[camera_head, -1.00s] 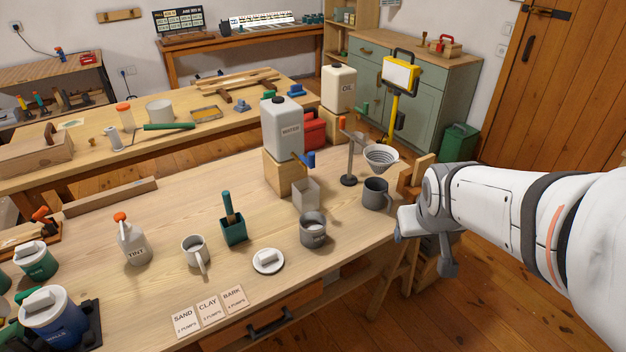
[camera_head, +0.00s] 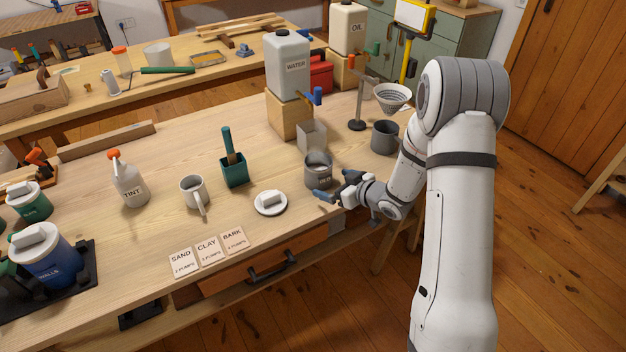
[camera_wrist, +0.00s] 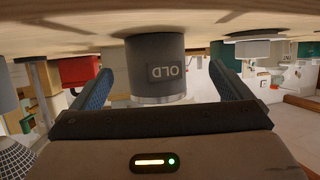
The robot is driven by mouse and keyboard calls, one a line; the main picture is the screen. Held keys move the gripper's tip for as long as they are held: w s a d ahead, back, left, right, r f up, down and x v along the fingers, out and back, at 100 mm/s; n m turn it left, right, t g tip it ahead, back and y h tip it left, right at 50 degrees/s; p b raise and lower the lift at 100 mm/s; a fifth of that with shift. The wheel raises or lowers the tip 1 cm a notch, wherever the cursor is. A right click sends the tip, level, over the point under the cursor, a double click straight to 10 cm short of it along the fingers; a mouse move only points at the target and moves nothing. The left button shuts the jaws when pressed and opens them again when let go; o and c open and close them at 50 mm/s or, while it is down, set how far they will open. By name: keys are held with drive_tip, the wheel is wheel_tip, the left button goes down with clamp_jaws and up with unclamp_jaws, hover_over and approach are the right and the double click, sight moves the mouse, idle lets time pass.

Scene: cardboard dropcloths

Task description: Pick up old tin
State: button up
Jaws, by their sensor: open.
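The old tin is a grey metal can (camera_head: 318,172) standing upright near the front edge of the workbench. In the wrist view the tin (camera_wrist: 158,60) appears upside down, with the label "OLD" facing me. My gripper (camera_head: 335,192) is open, low at the front right of the tin. In the wrist view its two blue-padded fingers (camera_wrist: 160,85) point toward the tin, one to each side of it. I cannot tell whether the fingertips reach past its sides; no contact shows.
The bench front is clear around the cards (camera_head: 208,250).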

sight(319, 176)
drive_tip(key=x, duration=0.7)
drive_tip(key=shift+w+a+p, duration=0.1)
drive_tip(key=shift+w+p, duration=0.3)
drive_tip(key=shift+w, duration=0.05)
drive_tip(key=shift+c, duration=0.5)
drive_tip(key=c, duration=1)
drive_tip(key=shift+r, duration=0.1)
drive_tip(key=shift+c, duration=0.7)
drive_tip(key=shift+r, duration=0.1)
